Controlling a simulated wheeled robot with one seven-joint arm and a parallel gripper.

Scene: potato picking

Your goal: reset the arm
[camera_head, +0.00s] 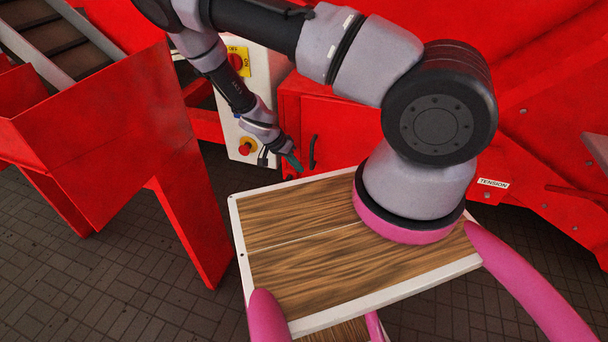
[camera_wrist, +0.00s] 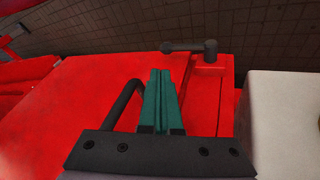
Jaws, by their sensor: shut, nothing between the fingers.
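My gripper (camera_head: 293,161) is small in the head view, at the end of my arm, which reaches out past the wooden board and hangs down in front of the red machine. In the wrist view its teal fingers (camera_wrist: 161,98) are together, with nothing between them. They point toward a red cabinet face (camera_wrist: 90,98) with a dark curved handle (camera_wrist: 124,104) just left of the fingers. I cannot tell whether the fingers touch the red surface.
A white control box (camera_head: 250,95) with red and yellow switches stands close beside my forearm and gripper. A red machine (camera_head: 540,100) fills the back and right. A red chute (camera_head: 100,130) stands at left. Paved floor (camera_head: 120,260) is clear at lower left.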

